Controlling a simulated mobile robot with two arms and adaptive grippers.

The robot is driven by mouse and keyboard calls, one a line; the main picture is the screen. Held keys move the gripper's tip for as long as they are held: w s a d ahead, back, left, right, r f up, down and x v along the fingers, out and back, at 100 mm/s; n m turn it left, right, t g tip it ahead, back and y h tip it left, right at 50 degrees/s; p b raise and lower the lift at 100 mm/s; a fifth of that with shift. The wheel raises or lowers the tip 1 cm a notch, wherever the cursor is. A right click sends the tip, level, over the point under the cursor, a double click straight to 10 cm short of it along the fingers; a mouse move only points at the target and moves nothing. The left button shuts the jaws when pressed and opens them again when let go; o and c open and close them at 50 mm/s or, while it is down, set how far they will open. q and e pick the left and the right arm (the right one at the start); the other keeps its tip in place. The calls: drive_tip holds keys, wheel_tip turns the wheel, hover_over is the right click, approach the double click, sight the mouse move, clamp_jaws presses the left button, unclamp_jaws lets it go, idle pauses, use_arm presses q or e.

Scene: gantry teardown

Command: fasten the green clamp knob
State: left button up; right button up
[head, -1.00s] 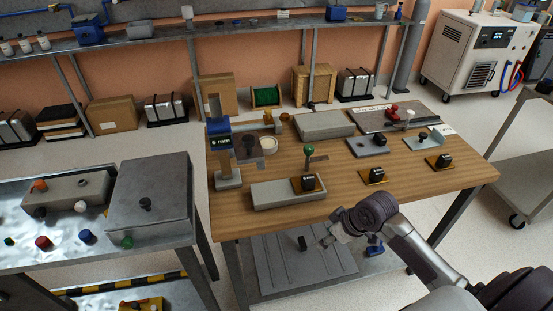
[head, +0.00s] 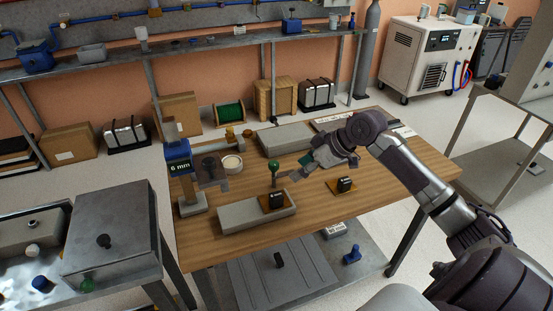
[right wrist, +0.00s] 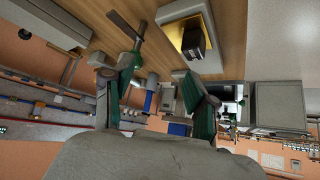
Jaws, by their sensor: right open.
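The green clamp knob (head: 274,167) stands on a thin post at the back edge of a long grey block (head: 245,218) on the wooden table. My right gripper (head: 297,173) is just to the right of the knob, at about its height, with nothing seen between its fingers. In the right wrist view its two fingers with green pads (right wrist: 165,95) are spread apart. A grey lever (right wrist: 124,25) lies close by the left finger there. Whether the knob touches that finger I cannot tell. My left gripper is out of view.
A blue stand marked 6 mm (head: 178,165) is at the left.

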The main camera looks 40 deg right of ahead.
sight(274, 163)
drive_tip(key=w+d+r, duration=0.3)
drive_tip(key=d+r, duration=0.1)
drive_tip(key=shift+t, duration=0.5)
drive_tip(key=x, duration=0.4)
drive_tip(key=a+p+x, duration=0.1)
drive_tip(key=x, duration=0.7)
drive_tip(key=shift+s+a+p, duration=0.2)
drive_tip(key=shift+a+p, duration=0.15)
drive_tip(key=shift+w+f, duration=0.15)
drive_tip(key=shift+f, duration=0.15)
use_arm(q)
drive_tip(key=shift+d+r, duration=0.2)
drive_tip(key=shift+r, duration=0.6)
use_arm(e)
drive_tip(key=shift+c, duration=0.3)
clamp_jaws()
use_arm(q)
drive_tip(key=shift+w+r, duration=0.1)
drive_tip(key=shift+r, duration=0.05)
